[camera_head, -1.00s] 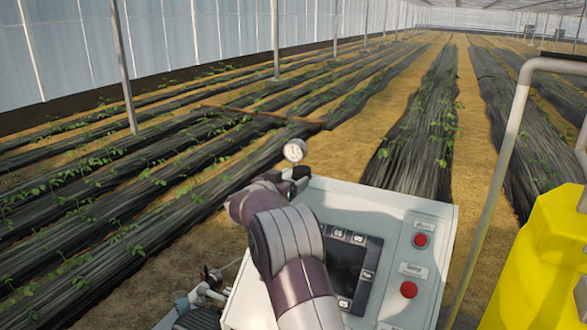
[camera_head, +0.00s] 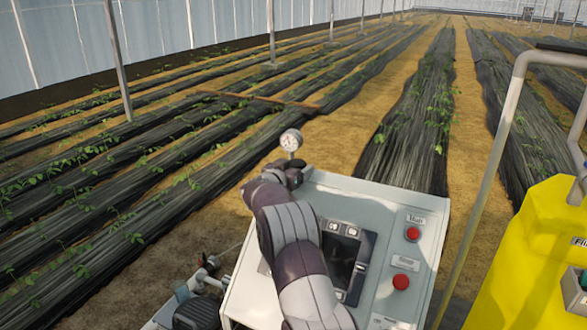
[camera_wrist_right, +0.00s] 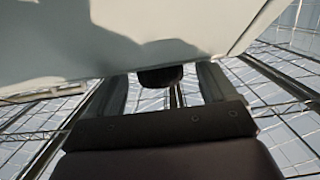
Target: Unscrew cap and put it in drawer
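My right arm reaches up from the bottom of the head view, across the control box. Its gripper (camera_head: 284,172) is by the box's far left corner, just below the gauge, and is small and partly hidden there. In the right wrist view, the two fingers of my right gripper (camera_wrist_right: 163,80) stand apart. A dark rounded piece (camera_wrist_right: 160,77), perhaps the cap, shows between them with a gap on each side. I cannot tell for certain that it is the cap. No drawer can be made out. My left gripper is not in view.
The pale control box (camera_head: 385,205) carries a dark screen and red buttons (camera_head: 412,234). A round gauge (camera_head: 291,140) rises behind it. Pipe fittings (camera_head: 203,280) lie at lower left. A yellow tank (camera_head: 530,250) and bent grey pipe (camera_head: 509,130) stand right. Crop rows lie beyond.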

